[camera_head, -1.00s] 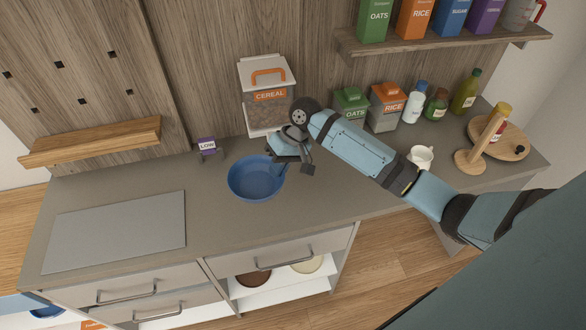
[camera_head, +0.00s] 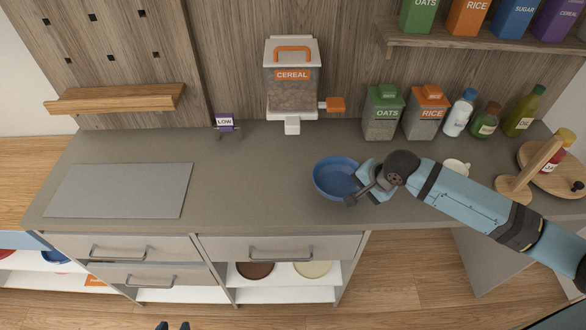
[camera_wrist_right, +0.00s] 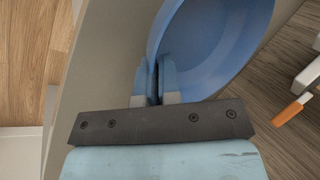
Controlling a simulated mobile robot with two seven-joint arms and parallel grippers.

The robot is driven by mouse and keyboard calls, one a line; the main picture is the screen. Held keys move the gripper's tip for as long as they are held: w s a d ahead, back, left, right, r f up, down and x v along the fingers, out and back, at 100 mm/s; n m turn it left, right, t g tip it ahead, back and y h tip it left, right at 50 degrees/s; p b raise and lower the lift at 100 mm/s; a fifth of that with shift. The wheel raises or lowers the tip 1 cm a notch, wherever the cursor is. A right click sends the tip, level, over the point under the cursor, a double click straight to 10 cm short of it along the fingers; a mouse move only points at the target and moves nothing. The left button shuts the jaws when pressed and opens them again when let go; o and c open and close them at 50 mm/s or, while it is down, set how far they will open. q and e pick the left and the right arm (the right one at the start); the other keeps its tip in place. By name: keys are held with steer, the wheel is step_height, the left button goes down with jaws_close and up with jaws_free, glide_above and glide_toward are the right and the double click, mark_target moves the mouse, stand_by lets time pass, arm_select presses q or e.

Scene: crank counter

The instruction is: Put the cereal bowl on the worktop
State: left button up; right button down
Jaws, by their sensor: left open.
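The blue cereal bowl (camera_head: 332,178) is upright at the worktop's (camera_head: 250,185) front right of the cereal dispenser; I cannot tell whether it touches the surface or is slightly above it. My right gripper (camera_head: 362,185) is at the bowl's right side. In the right wrist view, its fingers (camera_wrist_right: 156,85) are close together on either side of the bowl's (camera_wrist_right: 205,45) rim. The visible inside of the bowl is plain blue. My left gripper (camera_head: 172,325) shows only as two dark, separated tips at the bottom edge, empty and away from the worktop.
The cereal dispenser (camera_head: 291,85) with an orange lever (camera_head: 335,104) stands at the back. Oats (camera_head: 382,115) and rice (camera_head: 427,115) canisters, bottles and a white cup (camera_head: 456,166) are to the right. A grey plate (camera_head: 118,190) lies left. The worktop between is clear.

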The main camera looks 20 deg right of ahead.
mark_target(330, 175)
steer(key=shift+s+f+m, duration=0.1)
steer(key=shift+f+m, duration=0.15)
steer(key=shift+m, duration=0.05)
steer(key=shift+w+a, duration=0.1)
steer(key=shift+w, duration=0.2)
steer(key=w+a, duration=0.2)
steer(key=w, duration=0.3)
steer(key=w+a+p, duration=0.1)
steer(key=w+a, duration=0.2)
steer(key=w, duration=0.1)
steer(key=w+a, duration=0.3)
steer(key=w, duration=0.2)
steer(key=shift+w+p, duration=0.3)
steer(key=shift+w, duration=0.05)
steer(key=shift+w+a+f, duration=0.1)
steer(key=shift+w+a, duration=0.05)
steer(key=shift+f, duration=1.65)
steer(key=shift+p, duration=0.3)
steer(key=c, duration=1.8)
jaws_free()
steer(key=shift+f, duration=0.15)
steer(key=o, duration=0.5)
steer(key=shift+c, duration=0.2)
